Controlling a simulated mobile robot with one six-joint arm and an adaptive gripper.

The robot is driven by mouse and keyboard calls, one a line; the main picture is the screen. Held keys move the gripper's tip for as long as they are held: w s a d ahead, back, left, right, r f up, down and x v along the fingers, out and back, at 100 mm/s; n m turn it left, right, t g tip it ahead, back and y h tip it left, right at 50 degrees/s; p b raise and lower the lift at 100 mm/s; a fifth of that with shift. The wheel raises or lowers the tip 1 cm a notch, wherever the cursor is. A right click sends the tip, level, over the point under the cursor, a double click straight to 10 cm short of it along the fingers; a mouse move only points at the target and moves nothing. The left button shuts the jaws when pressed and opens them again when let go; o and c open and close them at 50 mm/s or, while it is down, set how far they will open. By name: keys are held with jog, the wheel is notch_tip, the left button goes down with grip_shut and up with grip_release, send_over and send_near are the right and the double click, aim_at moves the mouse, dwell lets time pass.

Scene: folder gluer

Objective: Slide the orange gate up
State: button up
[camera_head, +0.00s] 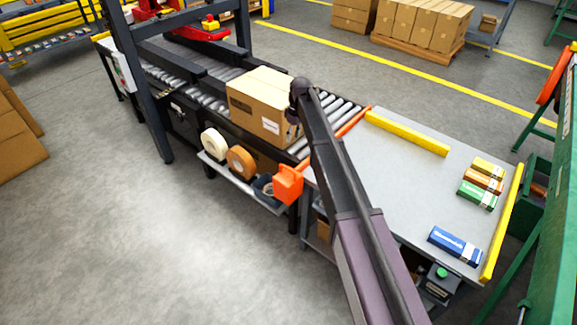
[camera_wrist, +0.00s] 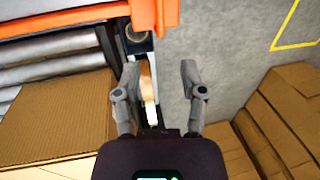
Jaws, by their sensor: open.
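The orange gate (camera_head: 353,122) shows in the head view as a low orange strip across the end of the roller conveyor, beside the grey table. My arm hides part of it. An orange block (camera_head: 288,183) sits at the conveyor's near corner. In the wrist view the gate's orange bar (camera_wrist: 60,22) crosses the top left, with an orange block (camera_wrist: 155,14) at its right end. My gripper (camera_wrist: 159,72) is open and empty, its fingertips below that block and apart from it in the picture. In the head view its fingers are hidden.
A cardboard carton (camera_head: 262,104) rests on the rollers; it also fills the left of the wrist view (camera_wrist: 60,135). Tape rolls (camera_head: 241,161) stand on a side tray. The grey table (camera_head: 400,180) holds small coloured boxes and yellow rails.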

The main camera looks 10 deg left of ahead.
jog(key=shift+f, duration=0.1)
jog(key=f+b, duration=0.4)
jog(key=s+a+f+b, duration=0.1)
jog(key=f+b, duration=0.4)
jog(key=s+f+b, duration=0.1)
jog(key=f+b, duration=0.3)
jog(key=shift+s+a+f, duration=0.15)
dwell(0.6)
